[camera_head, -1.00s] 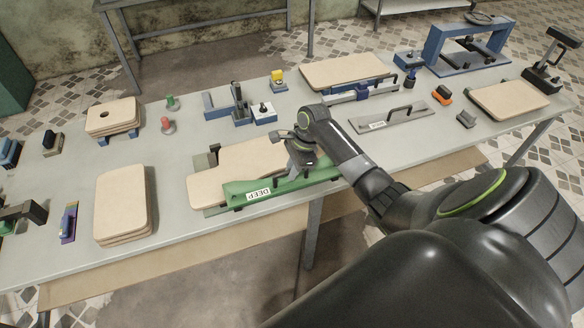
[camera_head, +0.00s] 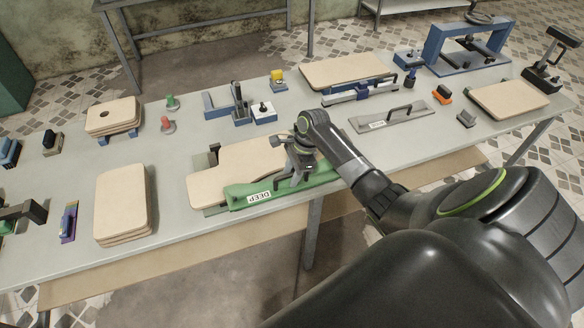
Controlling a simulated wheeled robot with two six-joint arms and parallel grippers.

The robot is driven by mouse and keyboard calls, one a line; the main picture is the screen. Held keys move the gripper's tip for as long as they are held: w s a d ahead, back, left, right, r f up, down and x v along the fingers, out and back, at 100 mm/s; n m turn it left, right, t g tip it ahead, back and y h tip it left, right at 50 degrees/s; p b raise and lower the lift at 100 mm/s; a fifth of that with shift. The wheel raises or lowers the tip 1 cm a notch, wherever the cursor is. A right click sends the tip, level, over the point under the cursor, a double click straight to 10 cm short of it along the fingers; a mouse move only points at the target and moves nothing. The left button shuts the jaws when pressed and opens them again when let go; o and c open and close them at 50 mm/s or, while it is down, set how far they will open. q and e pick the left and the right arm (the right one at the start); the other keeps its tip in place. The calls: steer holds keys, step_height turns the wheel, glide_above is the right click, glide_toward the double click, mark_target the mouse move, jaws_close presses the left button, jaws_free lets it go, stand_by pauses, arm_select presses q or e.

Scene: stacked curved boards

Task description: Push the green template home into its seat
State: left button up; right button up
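The green template (camera_head: 238,196), labelled DEEP, lies along the front edge of a pale curved board (camera_head: 235,165) near the table's front. The board rests on a low fixture, whose dark block (camera_head: 213,154) shows at the back left. My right gripper (camera_head: 292,180) points down onto the middle of the template, at or touching its upper side. Its fingers are small and partly hidden, so I cannot tell how far apart they are. The seat is hidden under the template and board, and whether there is a gap cannot be seen. My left gripper does not show.
A stack of pale boards (camera_head: 122,204) stands to the left. Behind are a smaller holed stack (camera_head: 112,117), red and green knobs, and blue fixtures. A grey plate with a handle (camera_head: 388,118) lies to the right. The table's front edge runs close to the template.

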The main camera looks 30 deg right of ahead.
steer(key=b+v, duration=0.3)
steer(key=v, duration=1.4)
steer(key=shift+d+r, duration=0.15)
steer(key=shift+r, duration=0.05)
